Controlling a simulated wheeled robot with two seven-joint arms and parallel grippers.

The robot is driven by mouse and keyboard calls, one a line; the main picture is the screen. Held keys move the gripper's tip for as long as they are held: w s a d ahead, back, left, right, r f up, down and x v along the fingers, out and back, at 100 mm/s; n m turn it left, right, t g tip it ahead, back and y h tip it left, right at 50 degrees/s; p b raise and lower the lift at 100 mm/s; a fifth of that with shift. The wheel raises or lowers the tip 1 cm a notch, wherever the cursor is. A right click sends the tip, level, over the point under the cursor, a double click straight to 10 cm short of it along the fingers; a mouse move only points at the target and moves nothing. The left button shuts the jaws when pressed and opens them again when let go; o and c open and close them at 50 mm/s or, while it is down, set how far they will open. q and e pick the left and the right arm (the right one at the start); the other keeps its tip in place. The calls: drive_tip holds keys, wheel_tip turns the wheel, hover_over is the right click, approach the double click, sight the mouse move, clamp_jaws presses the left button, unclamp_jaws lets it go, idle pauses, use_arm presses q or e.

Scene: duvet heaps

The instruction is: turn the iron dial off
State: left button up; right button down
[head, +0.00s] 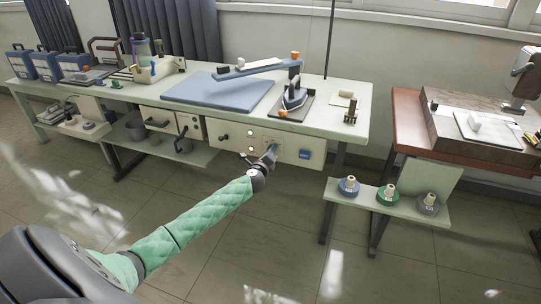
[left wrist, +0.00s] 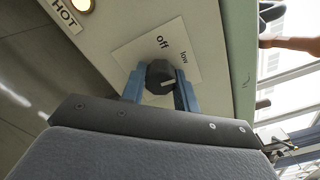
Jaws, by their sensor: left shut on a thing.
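The iron dial (left wrist: 158,72) is a dark grey knob with a pale pointer mark on a white plate (left wrist: 128,58) labelled "off" and "low". The mark points to the right in the left wrist view, not toward "off". My left gripper (left wrist: 160,92) has its two blue fingers on either side of the dial, shut on it. In the head view, my left gripper (head: 271,152) reaches the front panel (head: 232,136) below the bench top, and hides the dial. The iron (head: 293,97) stands on the bench above. My right gripper is not in view.
A lit lamp (left wrist: 83,5) sits beside a "HOT" label (left wrist: 65,17). A blue switch (head: 305,154) is on the panel to the right. A blue pressing board (head: 218,91) lies on the bench. A shelf (head: 408,204) with several spools stands lower right. Floor in front is clear.

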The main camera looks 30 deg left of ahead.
use_arm(q)
drive_tip(key=n, duration=0.2)
drive_tip(key=shift+n+b, duration=0.3)
drive_tip(key=shift+n, duration=0.1)
drive_tip(key=n, duration=0.3)
drive_tip(key=shift+n, duration=0.3)
drive_tip(key=n, duration=0.3)
drive_tip(key=shift+a+n+p, duration=0.1)
drive_tip(key=shift+n+p, duration=0.55)
drive_tip(key=shift+n, duration=1.05)
drive_tip(key=o, duration=1)
drive_tip(key=shift+c, duration=0.2)
drive_tip(key=shift+s, duration=0.1)
